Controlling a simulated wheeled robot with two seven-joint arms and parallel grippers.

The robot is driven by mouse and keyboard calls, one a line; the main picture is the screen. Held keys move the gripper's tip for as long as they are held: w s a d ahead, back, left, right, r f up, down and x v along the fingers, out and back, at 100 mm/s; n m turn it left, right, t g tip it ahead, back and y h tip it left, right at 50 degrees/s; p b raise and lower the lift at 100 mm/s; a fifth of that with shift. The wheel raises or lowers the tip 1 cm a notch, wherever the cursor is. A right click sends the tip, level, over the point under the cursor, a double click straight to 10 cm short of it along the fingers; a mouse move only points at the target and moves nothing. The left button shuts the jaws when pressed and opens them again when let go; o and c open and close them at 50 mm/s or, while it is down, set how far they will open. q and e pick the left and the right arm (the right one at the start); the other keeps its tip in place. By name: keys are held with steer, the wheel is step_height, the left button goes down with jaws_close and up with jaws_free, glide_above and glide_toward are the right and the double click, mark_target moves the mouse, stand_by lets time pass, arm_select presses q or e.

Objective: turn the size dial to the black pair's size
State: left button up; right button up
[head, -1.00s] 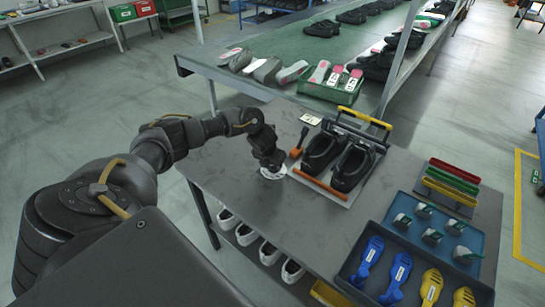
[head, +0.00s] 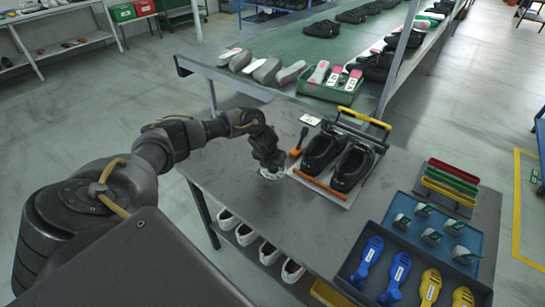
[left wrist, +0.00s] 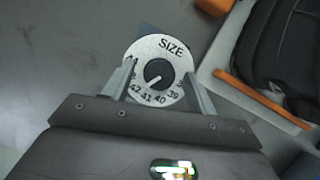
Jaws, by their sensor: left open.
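The size dial (left wrist: 165,47) is a pale disc marked SIZE with a dark centre knob (left wrist: 158,72). Numbers such as 42, 41, 40 and 39 show along its near edge. My left gripper (left wrist: 165,78) is open, with its two fingers on either side of the knob, over the dial. In the head view the left gripper (head: 272,165) hides much of the dial (head: 270,175). The black pair (head: 338,162) stands in a holder to the right of the dial. A small white card (head: 310,120) lies behind the pair, its print too small to read. My right gripper is out of view.
An orange-handled tool (head: 298,143) stands between the gripper and the shoes. An orange bar (head: 319,188) runs in front of the pair. The table's front left is clear.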

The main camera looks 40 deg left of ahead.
arm_select(q)
steer(key=v, duration=1)
steer(key=shift+s+r, duration=0.2)
steer(key=shift+r, duration=0.15)
